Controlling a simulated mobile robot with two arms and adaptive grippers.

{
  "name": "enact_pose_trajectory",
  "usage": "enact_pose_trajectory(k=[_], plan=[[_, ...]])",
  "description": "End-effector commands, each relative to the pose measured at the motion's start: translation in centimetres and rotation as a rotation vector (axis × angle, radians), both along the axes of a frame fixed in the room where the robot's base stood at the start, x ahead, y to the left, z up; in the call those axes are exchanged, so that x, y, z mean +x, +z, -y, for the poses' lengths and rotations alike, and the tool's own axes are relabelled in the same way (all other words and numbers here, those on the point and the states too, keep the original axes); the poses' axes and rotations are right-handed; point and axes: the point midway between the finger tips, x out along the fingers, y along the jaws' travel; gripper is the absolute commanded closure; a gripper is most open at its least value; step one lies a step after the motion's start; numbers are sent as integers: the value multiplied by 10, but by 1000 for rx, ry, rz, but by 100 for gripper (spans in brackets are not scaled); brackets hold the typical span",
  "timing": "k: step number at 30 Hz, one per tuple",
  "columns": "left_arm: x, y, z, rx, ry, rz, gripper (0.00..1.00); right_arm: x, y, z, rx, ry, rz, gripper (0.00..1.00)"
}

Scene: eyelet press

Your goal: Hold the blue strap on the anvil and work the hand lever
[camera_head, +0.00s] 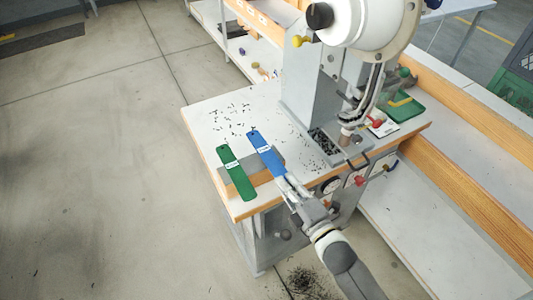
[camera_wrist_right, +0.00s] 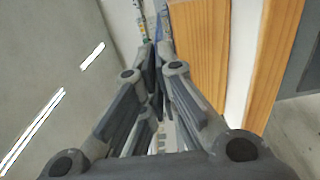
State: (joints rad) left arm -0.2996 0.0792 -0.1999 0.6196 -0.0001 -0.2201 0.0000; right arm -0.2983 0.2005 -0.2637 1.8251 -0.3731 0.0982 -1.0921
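In the right wrist view the fingertips (camera_wrist_right: 153,48) come together around a thin blue piece. The press (camera_head: 305,85) stands behind, with a pale rounded head (camera_head: 365,30). A black ball knob (camera_head: 319,15) sits at the head's left; I cannot tell if it is the hand lever. The anvil is not clear. My left gripper is not in view.
A green strap (camera_head: 236,173) lies left of the blue one. A tray of dark bits (camera_head: 326,142) is by the press foot. A green box (camera_head: 402,106) stands at the right. The back-left bench top has scattered bits.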

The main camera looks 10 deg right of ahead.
Motion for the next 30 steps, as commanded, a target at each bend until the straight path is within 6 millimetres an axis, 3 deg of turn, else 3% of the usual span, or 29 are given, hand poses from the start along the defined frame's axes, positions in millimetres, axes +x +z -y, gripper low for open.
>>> enact_pose_trajectory(k=[8, 30], plan=[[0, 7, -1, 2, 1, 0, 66, -6, 5, 2, 0, 0, -1, 100], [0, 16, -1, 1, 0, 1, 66, -75, 5, 27, -1, -1, -2, 100]])
